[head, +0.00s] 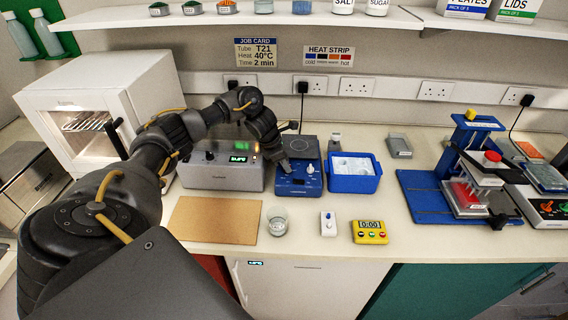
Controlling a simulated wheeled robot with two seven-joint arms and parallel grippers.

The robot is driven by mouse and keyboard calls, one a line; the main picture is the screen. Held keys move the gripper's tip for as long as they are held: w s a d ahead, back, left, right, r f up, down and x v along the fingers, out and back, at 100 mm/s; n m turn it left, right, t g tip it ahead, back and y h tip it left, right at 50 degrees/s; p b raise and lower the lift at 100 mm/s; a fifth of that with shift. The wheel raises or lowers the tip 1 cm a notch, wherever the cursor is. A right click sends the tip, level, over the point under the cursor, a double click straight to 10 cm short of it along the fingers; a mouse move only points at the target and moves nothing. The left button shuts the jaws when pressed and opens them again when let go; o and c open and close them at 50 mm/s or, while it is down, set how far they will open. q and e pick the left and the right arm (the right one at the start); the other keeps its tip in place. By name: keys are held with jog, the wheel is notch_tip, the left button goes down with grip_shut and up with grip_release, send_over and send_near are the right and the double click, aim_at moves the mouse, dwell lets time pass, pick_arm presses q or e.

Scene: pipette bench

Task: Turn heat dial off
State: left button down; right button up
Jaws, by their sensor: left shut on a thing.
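I cannot read the dial's setting from here. My right gripper is not in view.
A grey box with a lit display (222,172) stands left of the hotplate, and a blue ice tub (355,184) right of it. A glass beaker (277,223), a small white device (328,223) and a yellow timer (369,231) stand in front. A brown board (214,220) lies front left.

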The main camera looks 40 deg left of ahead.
pick_arm(q)
jog(key=n, duration=0.1)
jog(key=n+y, duration=0.1)
jog(key=n, duration=0.1)
jog(key=shift+d+r+n+t, duration=0.1)
jog(key=shift+d+n+t, duration=0.1)
jog(key=shift+n+t, duration=0.15)
jog(key=n+y+p, duration=0.1)
jog(key=n, duration=0.1)
jog(key=shift+d+r+n+p, duration=0.1)
jog(key=shift+n+p, duration=0.25)
jog(key=n+y+p, duration=0.2)
jog(key=n+p, duration=0.1)
jog(key=n, duration=0.1)
jog(key=shift+d+r, duration=0.1)
jog(key=shift+w+n+y+p, duration=0.1)
jog(key=shift+n+y+p, duration=0.6)
jog(key=shift+n+p, duration=1.05)
jog(key=shift+n+b, duration=0.3)
jog(key=shift+n, duration=0.15)
jog(key=c, duration=1.2)
grip_release()
jog(key=shift+f, duration=0.25)
jog(key=shift+c, duration=0.2)
